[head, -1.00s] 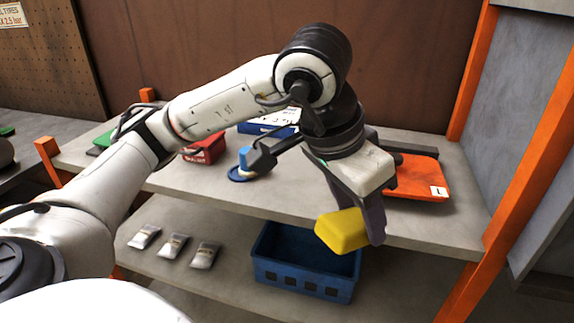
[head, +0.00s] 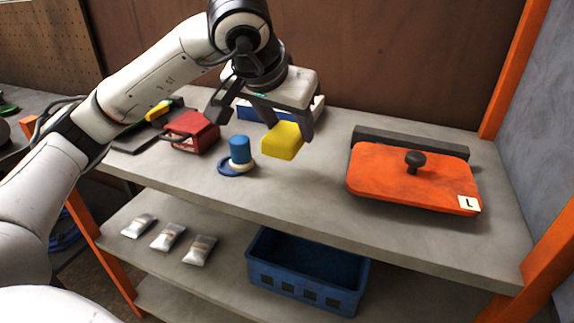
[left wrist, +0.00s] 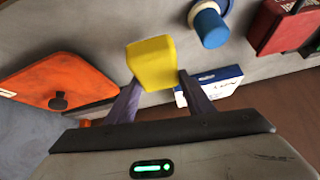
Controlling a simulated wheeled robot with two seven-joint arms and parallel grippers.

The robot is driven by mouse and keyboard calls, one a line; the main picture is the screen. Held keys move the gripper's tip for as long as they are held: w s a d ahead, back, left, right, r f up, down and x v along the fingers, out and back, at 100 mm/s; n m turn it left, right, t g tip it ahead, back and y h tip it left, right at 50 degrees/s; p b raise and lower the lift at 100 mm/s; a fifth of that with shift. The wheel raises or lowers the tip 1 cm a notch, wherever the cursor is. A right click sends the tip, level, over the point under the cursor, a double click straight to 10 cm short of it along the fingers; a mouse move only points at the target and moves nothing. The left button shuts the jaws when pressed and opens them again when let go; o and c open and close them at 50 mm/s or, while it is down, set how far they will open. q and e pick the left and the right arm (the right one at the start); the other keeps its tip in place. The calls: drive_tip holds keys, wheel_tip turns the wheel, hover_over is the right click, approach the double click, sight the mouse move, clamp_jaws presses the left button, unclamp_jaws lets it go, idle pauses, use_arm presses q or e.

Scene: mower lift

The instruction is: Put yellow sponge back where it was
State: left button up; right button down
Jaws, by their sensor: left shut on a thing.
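The yellow sponge (head: 283,141) is held between the fingers of my left gripper (head: 285,120), above the upper shelf. In the head view it appears between the blue cylinder and the orange plate. The left wrist view shows the sponge (left wrist: 153,63) at the fingertips, with the left gripper (left wrist: 155,85) shut on it. A blue-and-white box (head: 255,112) stands behind the gripper, partly hidden by it. My right gripper is not in view.
A blue cylinder on a round base (head: 239,153) and a red box (head: 191,132) stand left of the sponge. An orange plate with a black knob (head: 400,179) lies right. Several silver packets (head: 168,237) and a blue crate (head: 300,291) occupy the lower shelf. The upper shelf's front middle is bare.

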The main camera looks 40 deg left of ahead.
sight(280, 139)
use_arm(q)
drive_tip(key=shift+f, duration=3.15)
drive_tip(key=shift+f+b, duration=0.15)
drive_tip(key=shift+b, duration=0.15)
drive_tip(key=o, duration=1.6)
drive_tip(key=shift+s+d+r, duration=0.1)
drive_tip(key=shift+r, duration=0.3)
drive_tip(key=p+v, duration=0.1)
drive_tip(key=v, duration=1)
drive_tip(key=shift+s+r, duration=0.2)
